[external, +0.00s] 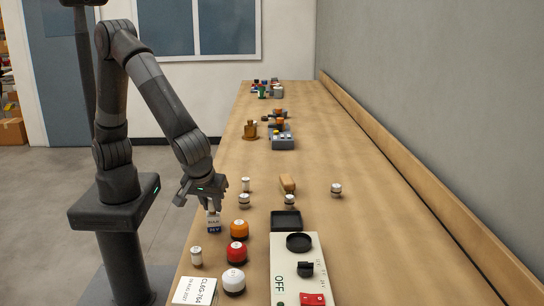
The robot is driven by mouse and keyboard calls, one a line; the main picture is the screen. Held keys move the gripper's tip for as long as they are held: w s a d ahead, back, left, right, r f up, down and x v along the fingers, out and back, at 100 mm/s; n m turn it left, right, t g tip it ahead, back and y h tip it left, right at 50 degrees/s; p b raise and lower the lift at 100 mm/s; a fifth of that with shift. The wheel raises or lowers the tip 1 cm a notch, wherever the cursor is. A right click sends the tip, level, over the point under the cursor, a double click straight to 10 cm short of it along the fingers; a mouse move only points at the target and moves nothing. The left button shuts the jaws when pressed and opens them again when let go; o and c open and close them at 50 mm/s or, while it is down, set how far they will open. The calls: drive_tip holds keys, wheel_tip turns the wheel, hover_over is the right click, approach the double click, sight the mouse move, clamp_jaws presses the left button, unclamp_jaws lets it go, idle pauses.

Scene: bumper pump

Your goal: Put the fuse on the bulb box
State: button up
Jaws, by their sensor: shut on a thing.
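An orange (239,230), a red (237,253) and a white (234,281) round button stand close to the right of the box. A black tray (286,221) is behind the panel.

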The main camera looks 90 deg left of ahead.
drive_tip(key=o, duration=1)
drive_tip(key=shift+f, duration=0.1)
drive_tip(key=v, duration=1.2)
drive_tip(key=s+a+r+m+h, duration=0.2)
drive_tip(key=a+r+m, duration=0.1)
drive_tip(key=a, duration=0.7)
drive_tip(key=s+a+r+m+h, duration=0.1)
drive_tip(key=a+r+m, duration=0.3)
drive_tip(key=a, duration=0.5)
drive_tip(key=s+a+m+t, duration=0.1)
drive_tip(key=s+a+m, duration=0.1)
drive_tip(key=s+a, duration=0.1)
drive_tip(key=s+a+m+t, duration=0.2)
drive_tip(key=s+a+m, duration=0.1)
drive_tip(key=s+a, duration=0.1)
drive_tip(key=s+a+m+t+h, duration=0.1)
drive_tip(key=s+a+m, duration=0.2)
drive_tip(key=a, duration=0.2)
drive_tip(key=shift+s+a+f, duration=0.15)
drive_tip(key=shift+s+f, duration=0.1)
drive_tip(key=shift+s, duration=0.1)
